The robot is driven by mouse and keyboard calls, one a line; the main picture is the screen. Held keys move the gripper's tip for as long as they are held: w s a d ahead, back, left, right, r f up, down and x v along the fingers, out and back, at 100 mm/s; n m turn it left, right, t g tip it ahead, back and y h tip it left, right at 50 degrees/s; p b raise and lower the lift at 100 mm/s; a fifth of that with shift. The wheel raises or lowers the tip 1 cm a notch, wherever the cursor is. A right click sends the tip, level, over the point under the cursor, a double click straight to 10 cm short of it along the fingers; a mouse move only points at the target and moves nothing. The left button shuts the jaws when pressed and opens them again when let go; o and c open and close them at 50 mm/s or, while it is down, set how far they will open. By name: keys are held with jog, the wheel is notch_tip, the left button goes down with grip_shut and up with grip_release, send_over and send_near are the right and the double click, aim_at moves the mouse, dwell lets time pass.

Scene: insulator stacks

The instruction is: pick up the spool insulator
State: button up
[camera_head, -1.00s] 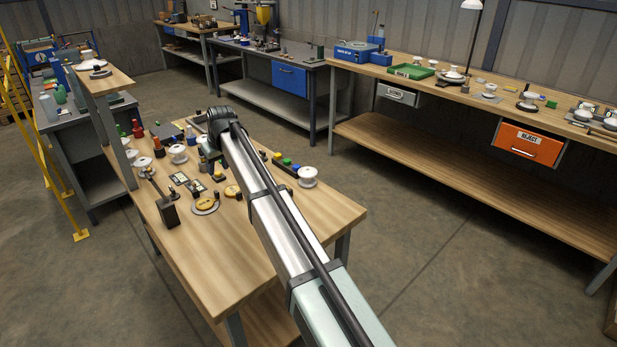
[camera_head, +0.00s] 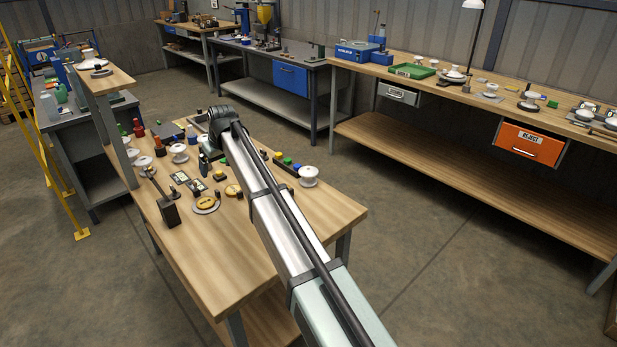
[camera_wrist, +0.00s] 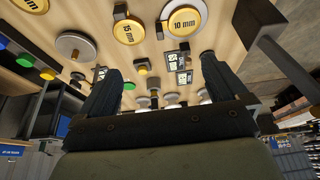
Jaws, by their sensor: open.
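A white spool-shaped insulator (camera_head: 308,176) stands upright at the right side of the near wooden bench, to the right of my arm, in the head view. Another white insulator (camera_head: 179,152) stands on the left part of the same bench. I cannot tell for sure which is the spool insulator. My gripper (camera_wrist: 160,80) is open in the wrist view, its two dark fingers wide apart with nothing held. Several small white pieces (camera_wrist: 171,98) show beyond and between the fingers, partly hidden by the gripper body. In the head view my arm hides the gripper.
The bench (camera_head: 225,260) is bare at its front. Gold gauge discs marked 15 mm (camera_wrist: 128,31) and 10 mm (camera_wrist: 184,21) lie on it. A dark block with a rod (camera_head: 168,212) stands at left. A strip with coloured knobs (camera_head: 286,163) lies beside the right insulator.

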jog(key=w+d+m, duration=0.1)
jog(key=w+d, duration=0.3)
jog(key=d, duration=0.4)
jog(key=w+d+m+h, duration=0.1)
jog(key=w+d, duration=0.3)
jog(key=d, duration=0.4)
jog(key=w+d+m, duration=0.1)
jog(key=w+d, duration=0.3)
jog(key=d, duration=0.4)
jog(key=n+g+y, duration=0.2)
jog(key=n, duration=0.8)
send_near(310, 169)
jog(key=x, duration=1.1)
jog(key=shift+a+f, duration=0.1)
jog(key=shift+f, duration=0.2)
jog(key=c, duration=1.2)
jog(key=shift+r, duration=0.1)
jog(key=shift+c, duration=0.2)
